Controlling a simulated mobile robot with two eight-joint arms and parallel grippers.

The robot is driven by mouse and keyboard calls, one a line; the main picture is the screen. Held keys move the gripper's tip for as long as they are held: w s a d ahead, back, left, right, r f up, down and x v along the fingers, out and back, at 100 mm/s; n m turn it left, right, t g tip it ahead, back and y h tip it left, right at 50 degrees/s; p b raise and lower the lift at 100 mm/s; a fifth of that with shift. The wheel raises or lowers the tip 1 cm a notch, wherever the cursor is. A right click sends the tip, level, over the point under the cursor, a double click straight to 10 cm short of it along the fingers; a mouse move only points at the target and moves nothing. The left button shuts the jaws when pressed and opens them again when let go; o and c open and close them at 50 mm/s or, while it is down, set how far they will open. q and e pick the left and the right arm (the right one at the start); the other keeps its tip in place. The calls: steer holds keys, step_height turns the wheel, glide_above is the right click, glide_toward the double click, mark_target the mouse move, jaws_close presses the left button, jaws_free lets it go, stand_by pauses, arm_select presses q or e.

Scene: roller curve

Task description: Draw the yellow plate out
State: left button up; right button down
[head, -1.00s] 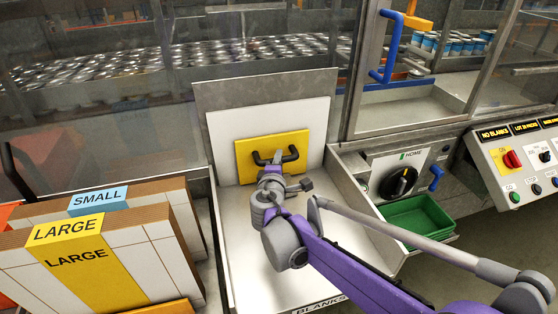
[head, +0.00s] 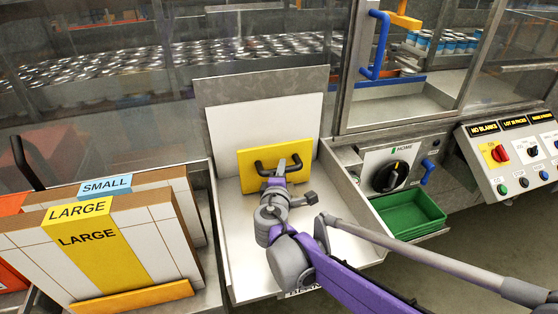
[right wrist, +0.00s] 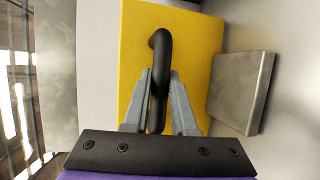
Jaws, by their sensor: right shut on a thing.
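The yellow plate (head: 246,180) stands upright in the metal tray bay, in front of a white board (head: 222,128). It carries a black U-shaped handle (head: 297,162). My right gripper (head: 277,174) reaches the handle from the front. In the right wrist view, its two grey fingers (right wrist: 160,88) are closed around the black handle (right wrist: 160,52), with the yellow plate (right wrist: 190,55) behind. Whether the plate's lower edge touches the tray floor is hard to tell. My left gripper is out of view.
LARGE and SMALL carton blanks (head: 150,225) stand at the left. A green bin (head: 410,215) and a panel with a black knob (head: 390,176) lie right of the bay. The bay's metal side walls (head: 355,200) flank my arm. A metal block (right wrist: 240,92) sits beside the plate.

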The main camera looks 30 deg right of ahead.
arm_select(q)
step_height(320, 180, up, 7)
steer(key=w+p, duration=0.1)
steer(key=p, duration=0.5)
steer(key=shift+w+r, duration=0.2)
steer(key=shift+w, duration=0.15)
arm_select(e)
steer(key=s+a, duration=0.4)
steer(key=s, duration=1.4)
steer(key=shift+s+a, duration=0.15)
steer(key=c, duration=0.7)
jaws_free()
steer(key=shift+c, duration=0.2)
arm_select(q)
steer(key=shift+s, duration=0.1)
arm_select(e)
steer(key=shift+a, duration=0.1)
